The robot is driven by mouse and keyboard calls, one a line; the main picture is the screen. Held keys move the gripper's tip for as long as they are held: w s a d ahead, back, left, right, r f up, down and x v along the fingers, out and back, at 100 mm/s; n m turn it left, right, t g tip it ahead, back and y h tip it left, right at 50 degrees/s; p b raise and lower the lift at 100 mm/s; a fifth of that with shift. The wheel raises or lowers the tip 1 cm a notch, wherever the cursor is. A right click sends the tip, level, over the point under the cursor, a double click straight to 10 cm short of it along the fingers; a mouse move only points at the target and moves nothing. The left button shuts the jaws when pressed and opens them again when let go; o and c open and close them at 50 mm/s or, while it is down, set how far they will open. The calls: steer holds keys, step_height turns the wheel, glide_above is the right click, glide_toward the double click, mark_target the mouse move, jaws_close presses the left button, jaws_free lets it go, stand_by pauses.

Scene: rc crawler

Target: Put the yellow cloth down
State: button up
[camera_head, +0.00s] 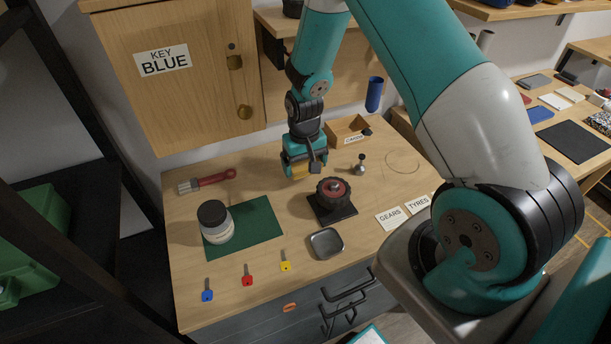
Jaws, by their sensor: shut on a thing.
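My gripper (303,170) hangs over the back middle of the wooden workbench, behind the wheel. It is shut on the yellow cloth (297,172), of which only a small yellow patch shows below the jaws. The rest of the cloth is hidden by my gripper. I cannot tell whether the cloth touches the bench top (262,187).
A red-hubbed wheel (333,191) stands on a black base in front of my gripper. A jar (215,222) stands on a green mat (262,238). A metal tray (325,244), several keys, a brush (206,181) and an open wooden box (347,134) surround it. Bare wood lies left of my gripper.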

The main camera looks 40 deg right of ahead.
mark_target(305, 182)
step_height(305, 182, down, 4)
steer(key=shift+f+p, duration=0.2)
steer(key=shift+p, duration=0.3)
steer(key=shift+f, duration=0.1)
steer(key=shift+f+b, duration=0.3)
steer(key=shift+b, duration=0.05)
steer(key=o, duration=0.8)
steer(key=shift+s, duration=0.15)
steer(key=shift+c, duration=0.2)
